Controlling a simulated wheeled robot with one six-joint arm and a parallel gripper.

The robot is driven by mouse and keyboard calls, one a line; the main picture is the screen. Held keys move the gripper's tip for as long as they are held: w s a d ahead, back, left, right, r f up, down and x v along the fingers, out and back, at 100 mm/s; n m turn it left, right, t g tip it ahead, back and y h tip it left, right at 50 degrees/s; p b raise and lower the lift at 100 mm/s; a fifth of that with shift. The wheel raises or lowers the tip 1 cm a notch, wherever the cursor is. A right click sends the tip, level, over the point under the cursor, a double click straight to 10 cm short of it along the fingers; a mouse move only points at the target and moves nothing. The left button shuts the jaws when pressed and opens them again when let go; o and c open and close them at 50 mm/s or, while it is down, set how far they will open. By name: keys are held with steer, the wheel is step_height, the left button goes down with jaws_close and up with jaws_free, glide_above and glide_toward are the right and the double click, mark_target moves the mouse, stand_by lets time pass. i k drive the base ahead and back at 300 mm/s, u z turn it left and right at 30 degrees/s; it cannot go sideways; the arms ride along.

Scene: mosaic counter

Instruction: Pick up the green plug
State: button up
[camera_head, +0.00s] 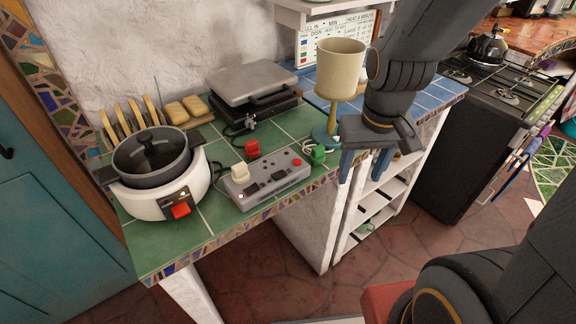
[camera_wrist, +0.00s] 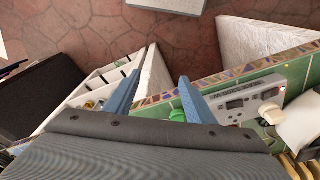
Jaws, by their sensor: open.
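The green plug (camera_head: 317,154) lies at the right end of the grey power strip (camera_head: 266,185), near the front edge of the green tiled counter. In the wrist view the green plug (camera_wrist: 178,115) shows just left of my right finger and is partly hidden by it. My gripper (camera_head: 366,165) hangs at the counter's front edge, to the right of the plug, fingers pointing down. In the wrist view my gripper (camera_wrist: 155,95) has its two blue fingers apart with nothing held between them.
A white cooker (camera_head: 165,200), a red plug (camera_head: 252,148), a cream plug (camera_head: 240,172) and a grill press (camera_head: 252,85) crowd the counter. A beige cup (camera_head: 340,62) on a stand is close to my arm. White shelves (camera_head: 378,207) stand below.

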mark_target(318, 156)
steer(key=z, duration=1.9)
steer(key=k, duration=0.6)
steer(key=u, duration=1.25)
steer(key=i, duration=0.5)
steer(key=z, duration=0.05)
